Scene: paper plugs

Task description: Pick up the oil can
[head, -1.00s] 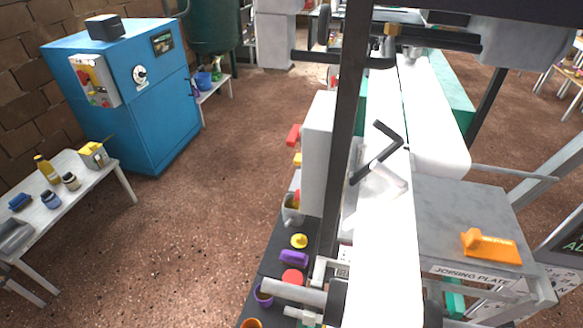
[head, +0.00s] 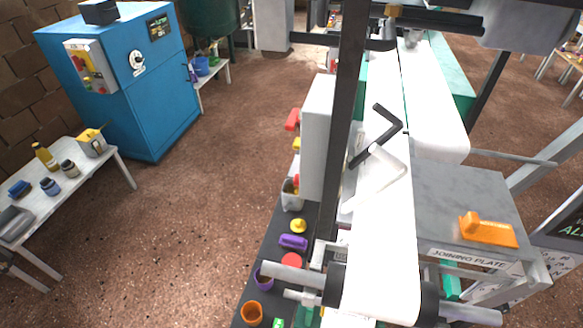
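A small grey can with a yellow top and a thin spout-like tip (head: 92,146) stands at the far end of the white table on the left. It looks like the oil can, but it is small and I cannot be sure. A yellow bottle (head: 45,157) stands to its left on the same table. No gripper that I can make out shows in the head view, so its opening and anything in it are unseen.
The white table (head: 100,183) also holds small jars (head: 69,168), a blue object (head: 19,188) and a grey container (head: 14,222). A blue cabinet (head: 125,95) stands behind it. Open floor (head: 200,200) lies between table and paper machine (head: 385,250).

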